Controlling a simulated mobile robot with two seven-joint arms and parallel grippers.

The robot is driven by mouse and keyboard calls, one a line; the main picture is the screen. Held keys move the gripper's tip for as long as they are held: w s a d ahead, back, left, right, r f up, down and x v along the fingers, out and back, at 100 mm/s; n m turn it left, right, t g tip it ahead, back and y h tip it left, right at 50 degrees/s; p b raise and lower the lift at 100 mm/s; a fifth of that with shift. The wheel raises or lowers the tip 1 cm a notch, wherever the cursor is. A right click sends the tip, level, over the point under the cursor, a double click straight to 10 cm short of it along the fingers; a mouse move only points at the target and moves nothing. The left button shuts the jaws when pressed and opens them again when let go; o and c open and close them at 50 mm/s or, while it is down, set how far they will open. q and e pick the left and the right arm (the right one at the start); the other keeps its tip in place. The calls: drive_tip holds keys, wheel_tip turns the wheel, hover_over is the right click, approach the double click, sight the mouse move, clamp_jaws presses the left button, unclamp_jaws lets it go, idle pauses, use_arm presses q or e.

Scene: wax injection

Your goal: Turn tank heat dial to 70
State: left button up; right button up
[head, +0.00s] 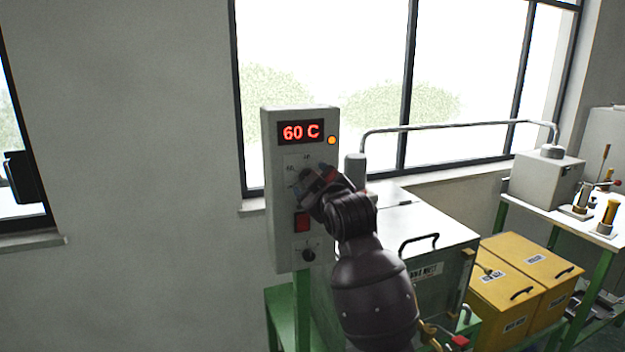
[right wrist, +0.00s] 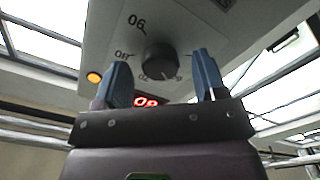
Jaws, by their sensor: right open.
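A grey control box (head: 285,235) stands on a green post and shows a red display (head: 300,132) reading 60 C. The heat dial (right wrist: 160,60) is a round dark knob on a pale face with printed marks around it in the right wrist view. My right gripper (head: 313,183) is at the box face below the display, covering most of the dial in the head view. In the right wrist view its blue-grey fingers (right wrist: 162,78) are open, with the dial showing between and beyond their tips. I cannot tell whether they touch it. My left gripper is not in view.
A red switch (head: 302,222) and a small lower knob (head: 309,255) are below the dial; an orange lamp (head: 332,140) is beside the display. A metal tank (head: 425,232) with a pipe (head: 460,126) stands right of the box. Yellow bins (head: 505,285) stand farther right.

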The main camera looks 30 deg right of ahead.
drive_tip(key=shift+w+d, duration=0.1)
drive_tip(key=shift+w, duration=0.3)
drive_tip(key=c, duration=0.9)
drive_tip(key=shift+m, duration=0.4)
drive_tip(key=m, duration=1)
drive_tip(key=shift+f+m, duration=0.1)
drive_tip(key=shift+m, duration=0.2)
